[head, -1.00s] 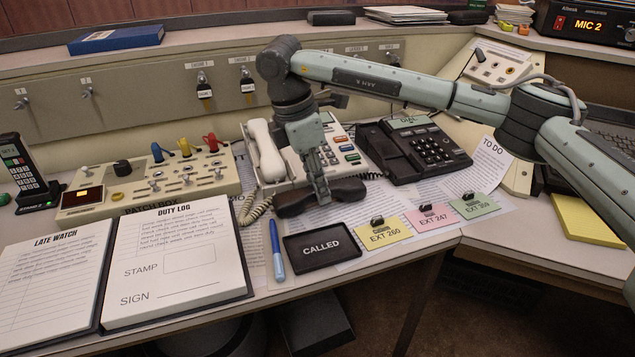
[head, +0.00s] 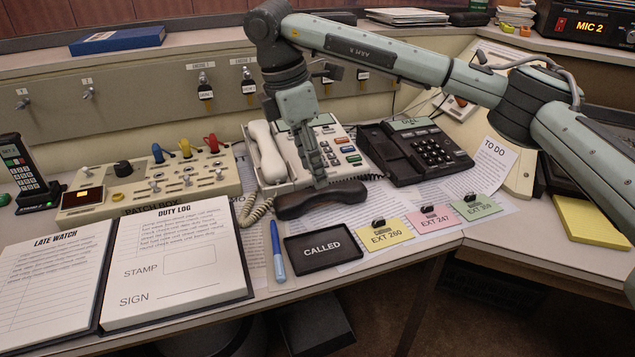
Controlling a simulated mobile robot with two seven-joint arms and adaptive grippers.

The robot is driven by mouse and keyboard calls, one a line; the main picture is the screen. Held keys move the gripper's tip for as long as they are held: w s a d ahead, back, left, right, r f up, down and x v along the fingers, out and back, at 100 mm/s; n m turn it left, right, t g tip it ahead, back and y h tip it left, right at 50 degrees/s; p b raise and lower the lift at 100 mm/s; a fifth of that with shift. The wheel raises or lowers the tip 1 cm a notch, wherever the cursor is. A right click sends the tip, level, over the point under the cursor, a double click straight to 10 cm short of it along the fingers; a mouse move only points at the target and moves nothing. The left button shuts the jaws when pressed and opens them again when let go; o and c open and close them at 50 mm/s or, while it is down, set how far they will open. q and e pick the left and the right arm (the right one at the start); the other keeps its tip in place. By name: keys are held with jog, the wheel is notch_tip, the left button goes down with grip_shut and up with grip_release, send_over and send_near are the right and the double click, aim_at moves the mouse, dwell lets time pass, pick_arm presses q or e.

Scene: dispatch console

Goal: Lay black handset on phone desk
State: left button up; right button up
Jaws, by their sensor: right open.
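The black handset (head: 322,199) lies on the desk (head: 266,303) in front of the white phone (head: 335,155), just behind the black CALLED tray. The black phone (head: 416,151) stands to the right of the white phone, with its cradle at its left side bare. My right gripper (head: 319,184) points down just above the middle of the handset. It is open, and its fingers overlap the white phone in the picture. I cannot tell the exact gap between the fingertips and the handset. My left gripper is not in view.
The CALLED tray (head: 322,248), a blue marker (head: 277,250) and clipped colour cards (head: 434,219) lie along the front. A patch box (head: 147,186) and a duty log (head: 176,257) are at left. A white handset (head: 266,152) rests on the white phone.

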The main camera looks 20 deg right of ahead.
aim_at(308, 192)
jog(key=v, duration=0.4)
jog(key=shift+d, duration=0.1)
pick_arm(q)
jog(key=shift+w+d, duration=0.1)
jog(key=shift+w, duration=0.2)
pick_arm(e)
jog(key=v, duration=0.3)
